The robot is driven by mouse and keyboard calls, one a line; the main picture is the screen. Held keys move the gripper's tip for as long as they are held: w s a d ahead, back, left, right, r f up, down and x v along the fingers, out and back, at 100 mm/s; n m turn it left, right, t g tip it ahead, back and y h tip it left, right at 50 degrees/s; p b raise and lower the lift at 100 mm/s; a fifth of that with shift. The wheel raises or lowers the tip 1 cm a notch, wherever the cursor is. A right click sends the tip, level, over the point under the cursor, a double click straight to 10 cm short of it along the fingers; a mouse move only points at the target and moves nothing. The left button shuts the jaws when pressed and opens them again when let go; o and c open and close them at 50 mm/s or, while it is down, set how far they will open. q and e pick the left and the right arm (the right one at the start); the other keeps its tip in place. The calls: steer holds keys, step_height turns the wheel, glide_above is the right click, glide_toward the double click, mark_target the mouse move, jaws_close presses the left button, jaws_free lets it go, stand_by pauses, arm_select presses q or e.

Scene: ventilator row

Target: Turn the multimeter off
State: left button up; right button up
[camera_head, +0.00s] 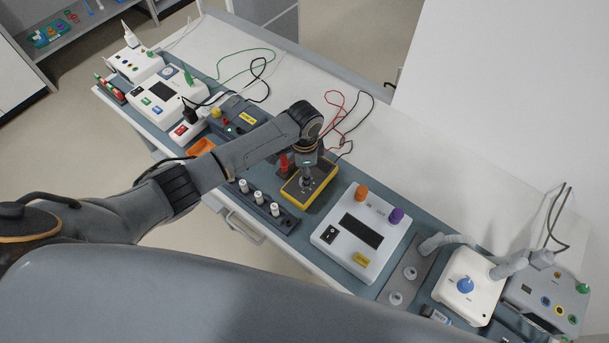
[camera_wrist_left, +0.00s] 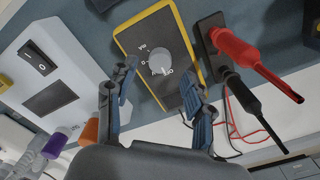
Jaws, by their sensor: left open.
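The multimeter (camera_head: 323,182) is a dark box with a yellow rim, lying on the bench mat in the head view, partly hidden by my left gripper (camera_head: 307,180). In the left wrist view the multimeter (camera_wrist_left: 148,55) shows its grey round dial (camera_wrist_left: 160,62) with small white markings around it; the dial's exact setting is too small to read. My left gripper (camera_wrist_left: 155,97) is open, its fingers apart on either side below the dial in that picture, with nothing between them. My right gripper is not in view.
A red probe (camera_wrist_left: 240,52) and a black probe (camera_wrist_left: 243,92) stand in a holder beside the multimeter. A white device with a black switch (camera_head: 332,233) is to its right. White-capped posts (camera_head: 259,198) are to its left. Loose cables lie behind.

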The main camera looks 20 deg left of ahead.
arm_select(q)
step_height(320, 180, up, 9)
steer(key=shift+f, duration=0.1)
stand_by(0.6)
